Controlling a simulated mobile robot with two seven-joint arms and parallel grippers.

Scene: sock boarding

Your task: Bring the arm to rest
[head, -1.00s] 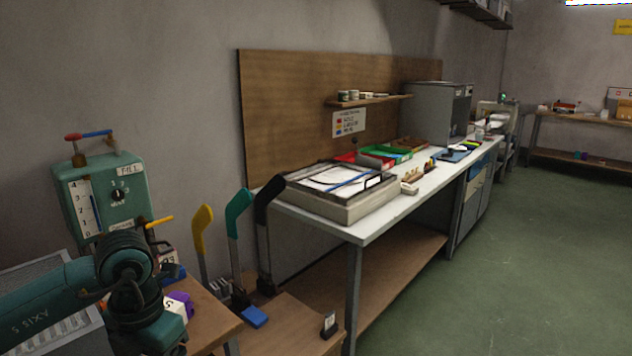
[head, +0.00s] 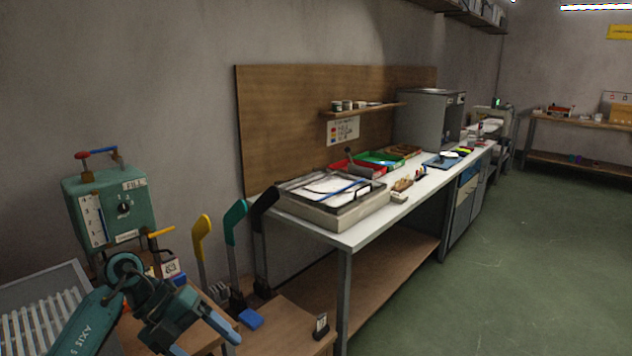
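My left arm is teal and comes in at the lower left of the head view. Its gripper (head: 207,346) points down and to the right, over or in front of the small wooden table (head: 205,310). Two pale blue fingers show spread apart, with nothing seen between them; the lower finger is partly cut off by the picture's edge. Three foot-shaped boards stand upright to the right of it: yellow (head: 201,237), teal (head: 234,230) and black (head: 262,222). My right gripper is out of view.
A slatted grey rack (head: 40,310) lies at left. A blue block (head: 250,319) sits by the boards. A long workbench (head: 372,228) holds a tray (head: 325,208) and bins. Green floor (head: 500,260) is open at right.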

